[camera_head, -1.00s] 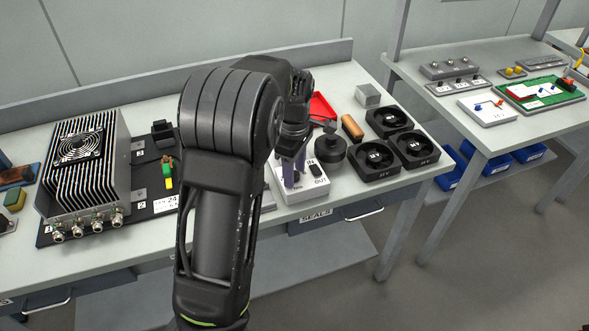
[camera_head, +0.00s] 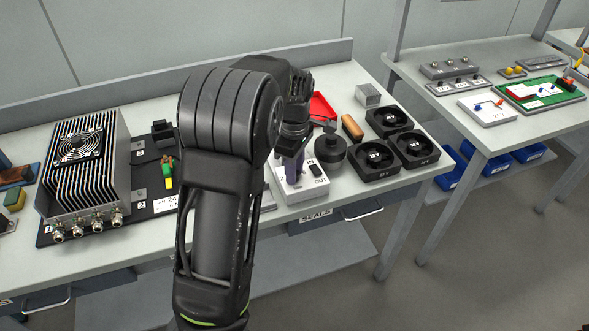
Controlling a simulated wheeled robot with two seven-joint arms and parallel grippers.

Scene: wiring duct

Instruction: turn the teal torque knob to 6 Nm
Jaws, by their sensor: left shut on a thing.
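My left gripper (camera_head: 291,168) points down at the white box (camera_head: 290,196) with IN and OUT markings, near the table's front edge. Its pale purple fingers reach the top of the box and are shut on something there. No teal shows; the teal torque knob is hidden by the fingers and wrist, and I take it to be what they hold. The pointer and the scale cannot be read. A small black switch-like part (camera_head: 315,171) sits on the box, right of the fingers. My right gripper is not in view.
A dark round part (camera_head: 331,152) stands close to the right of the box. Several black fans (camera_head: 375,155) are further right, with a red tray (camera_head: 322,106) behind. A finned unit (camera_head: 82,165) stands at left. A second bench (camera_head: 450,110) is at far right.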

